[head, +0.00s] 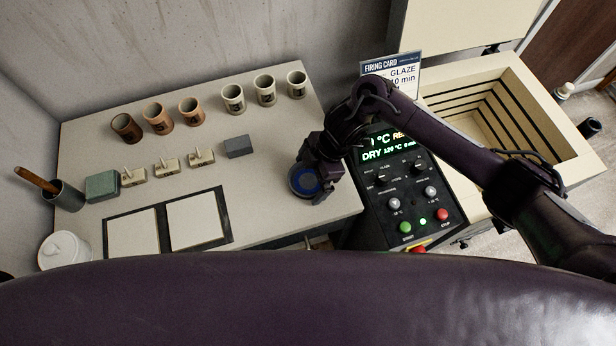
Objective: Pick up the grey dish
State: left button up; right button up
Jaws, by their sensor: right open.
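A small round dish (304,182) with a greyish rim and a blue inside sits at the right end of the pale table. It is the only dish that I can make out. My right gripper (321,188) is open, pointing down at the dish's right side. Its fingers overlap part of the rim. I cannot tell whether they touch it or stand above it. My left gripper is not in view.
Several cups (233,98) stand along the back. A grey block (238,146), small stamps (167,166), a green block (102,186) and two pale tiles (193,221) lie leftward. A control panel (405,190) and an open kiln (520,110) stand right.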

jog(key=c, duration=0.8)
jog(key=shift+c, duration=0.4)
jog(key=shift+r, duration=0.15)
